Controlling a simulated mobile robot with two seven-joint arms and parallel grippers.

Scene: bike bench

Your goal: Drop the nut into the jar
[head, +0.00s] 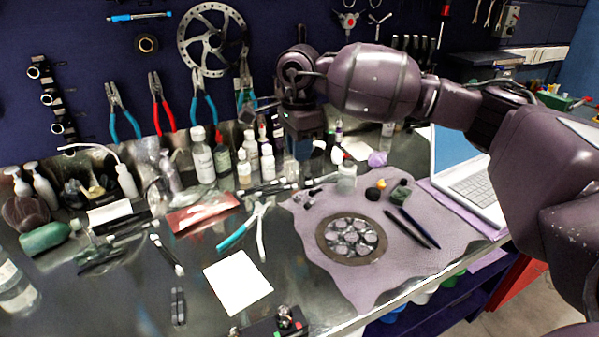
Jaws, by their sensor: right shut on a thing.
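My right arm reaches in from the right across the back of the bench. Its gripper (305,150) points down above the cloth's back edge, in front of the tool wall. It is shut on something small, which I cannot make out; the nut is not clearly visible. A small clear container (347,178), possibly the jar, stands on the back of the cloth, to the right of and nearer than the gripper. I cannot tell whether it is open at the top. My left gripper is not in view.
A purple cloth (325,275) holds a round metal part (351,238), dark pens (412,228) and small items. Several bottles (202,158) crowd the back left of the gripper. A laptop (470,185) stands at right. Blue-handled pliers (238,230) and white paper (237,282) lie in front.

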